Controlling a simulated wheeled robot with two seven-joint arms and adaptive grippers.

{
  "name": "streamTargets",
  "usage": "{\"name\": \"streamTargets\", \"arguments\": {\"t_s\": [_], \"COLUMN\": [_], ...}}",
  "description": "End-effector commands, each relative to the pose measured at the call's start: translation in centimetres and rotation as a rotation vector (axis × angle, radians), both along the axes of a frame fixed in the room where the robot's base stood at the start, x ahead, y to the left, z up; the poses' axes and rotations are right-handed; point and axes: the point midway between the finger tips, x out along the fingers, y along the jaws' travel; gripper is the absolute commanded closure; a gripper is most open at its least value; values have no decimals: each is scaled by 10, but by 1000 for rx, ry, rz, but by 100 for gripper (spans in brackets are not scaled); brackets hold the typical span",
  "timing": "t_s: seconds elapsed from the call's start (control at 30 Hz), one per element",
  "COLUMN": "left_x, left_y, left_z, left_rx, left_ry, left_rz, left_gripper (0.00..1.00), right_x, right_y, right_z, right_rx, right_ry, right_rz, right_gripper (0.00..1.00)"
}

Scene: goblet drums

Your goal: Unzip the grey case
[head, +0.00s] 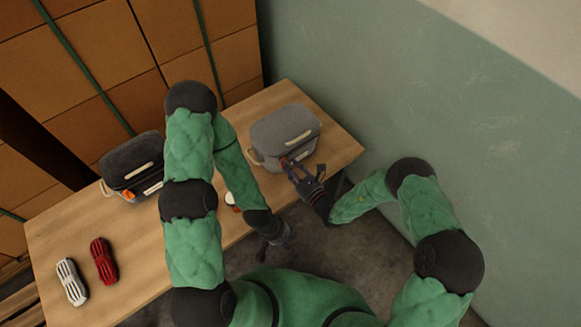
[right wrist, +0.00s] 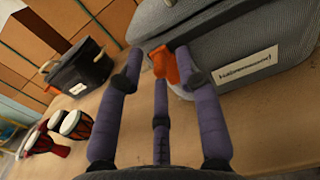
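The grey case (head: 285,130) stands on the wooden table near its right end. It fills the upper right of the right wrist view (right wrist: 245,45), with a white label on its side. An orange zipper pull (right wrist: 166,66) hangs at the case's near edge. My right gripper (head: 298,172) is at the case's front, its purple fingers (right wrist: 160,60) spread around the orange pull. The right finger overlaps the pull; contact is unclear. My left gripper (head: 268,240) is low, in front of the table edge, away from the case. Its fingers are too dark and small to read.
A black case (head: 130,165) with an orange pull stands further left on the table (head: 150,245). A red striped drum (head: 103,260) and a white striped one (head: 72,282) lie at the left end. My left arm partly hides a small white-topped object (head: 231,200). A green wall (head: 350,90) rises behind the right end.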

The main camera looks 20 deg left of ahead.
Motion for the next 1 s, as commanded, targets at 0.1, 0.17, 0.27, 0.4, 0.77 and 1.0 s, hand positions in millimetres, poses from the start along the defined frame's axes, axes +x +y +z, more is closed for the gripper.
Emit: {"name": "streamTargets", "arguments": {"t_s": [0.1, 0.17, 0.27, 0.4, 0.77, 1.0], "left_x": [0, 0, 0, 0, 0, 0], "left_y": [0, 0, 0, 0, 0, 0], "left_z": [0, 0, 0, 0, -5, -16], "left_rx": [0, 0, 0, 0, 0, 0], "left_ry": [0, 0, 0, 0, 0, 0], "left_rz": [0, 0, 0, 0, 0, 0], "left_gripper": [60, 60, 60, 60, 60, 60], "right_x": [0, 0, 0, 0, 39, 86], "right_y": [0, 0, 0, 0, -31, -68], "right_z": [0, 0, 0, 0, 0, -1], "right_rx": [0, 0, 0, 1, 0, -1], "right_ry": [0, 0, 0, -1, -5, -6], "right_rz": [0, 0, 0, 0, -8, -6], "right_gripper": [76, 93, 100, 100, 100, 100]}}
